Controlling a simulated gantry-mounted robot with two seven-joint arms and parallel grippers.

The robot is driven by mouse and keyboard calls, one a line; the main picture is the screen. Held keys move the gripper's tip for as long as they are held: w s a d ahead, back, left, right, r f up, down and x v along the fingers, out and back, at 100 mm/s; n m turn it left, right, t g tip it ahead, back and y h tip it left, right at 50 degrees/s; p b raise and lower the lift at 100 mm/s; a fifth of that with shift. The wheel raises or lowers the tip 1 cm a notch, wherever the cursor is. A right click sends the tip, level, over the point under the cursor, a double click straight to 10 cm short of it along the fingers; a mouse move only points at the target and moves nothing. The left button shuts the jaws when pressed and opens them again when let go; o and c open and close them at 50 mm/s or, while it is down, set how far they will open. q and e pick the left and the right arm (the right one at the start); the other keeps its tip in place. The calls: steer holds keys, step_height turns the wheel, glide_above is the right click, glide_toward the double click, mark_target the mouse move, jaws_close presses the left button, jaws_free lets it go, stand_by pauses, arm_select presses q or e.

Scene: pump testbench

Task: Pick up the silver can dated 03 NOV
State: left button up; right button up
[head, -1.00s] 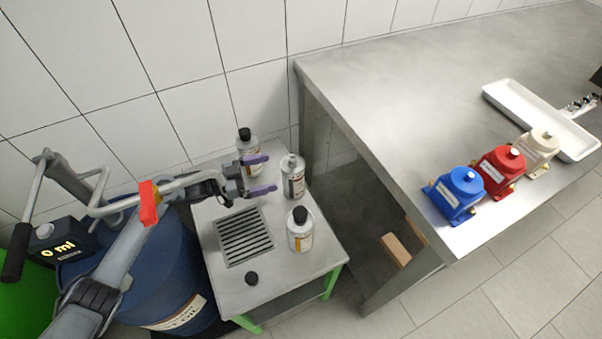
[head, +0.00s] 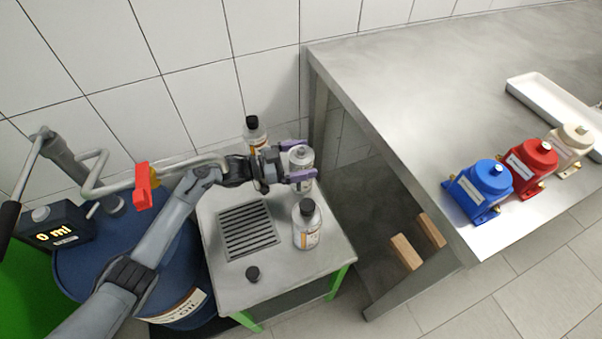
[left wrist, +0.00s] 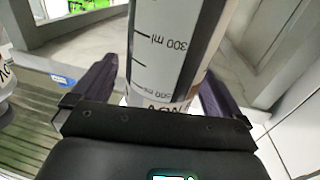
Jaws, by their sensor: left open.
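A silver can without a black cap (head: 302,158) stands upright on the small side table. My left gripper (head: 300,161) is open, with its two purple fingers on either side of this can. In the left wrist view, the can (left wrist: 170,50) fills the space between the fingers (left wrist: 160,92). It shows a scale with an upside-down "300 ml" and part of the letters "NOV"; the day is not readable. Whether the fingers touch the can I cannot tell. Two silver cans with black caps stand nearby, one behind (head: 256,136) and one in front (head: 307,228). My right gripper is out of view.
The small table (head: 225,290) has a drain grille (head: 248,230) and a loose black cap (head: 252,273). A blue oil drum (head: 130,255) with a hand pump stands left. A larger steel table (head: 400,110) at right carries blue, red and beige pumps and a white tray.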

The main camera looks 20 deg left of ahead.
arm_select(q)
steer(key=shift+x, duration=0.95)
steer(key=shift+a+r, duration=0.1)
steer(key=shift+c, duration=1)
jaws_close()
